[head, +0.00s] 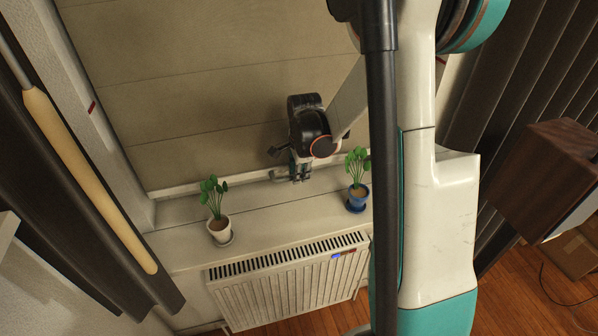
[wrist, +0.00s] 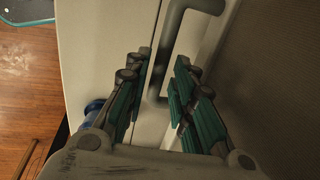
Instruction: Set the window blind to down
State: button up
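The window blind (head: 190,100) is a beige panelled sheet covering the window. Its pale bottom rail (head: 215,184) lies close to the sill; I cannot tell if they touch. A grey bar handle is on the rail, partly hidden by my gripper (head: 299,174) in the head view. In the wrist view the handle (wrist: 170,45) runs down into the space between the fingertips. My gripper (wrist: 161,78) shows its two teal-padded fingers apart there, with no clear grip on the handle.
Two potted plants stand on the sill, a white pot (head: 220,230) left and a blue pot (head: 358,198) right of my gripper. A ribbed radiator (head: 290,285) is below. Dark curtains (head: 70,180) hang at the sides. A brown wooden box (head: 545,170) is at right.

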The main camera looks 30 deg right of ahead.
grip_shut()
notch_tip(320, 180, down, 5)
jog(key=b, duration=0.3)
jog(key=shift+r+b, duration=0.15)
jog(key=shift+b, duration=0.15)
jog(key=shift+s+r, duration=0.1)
jog(key=o, duration=0.6)
grip_release()
jog(key=shift+c, duration=0.2)
notch_tip(320, 180, up, 12)
jog(key=s, duration=0.2)
jog(key=shift+a, duration=0.3)
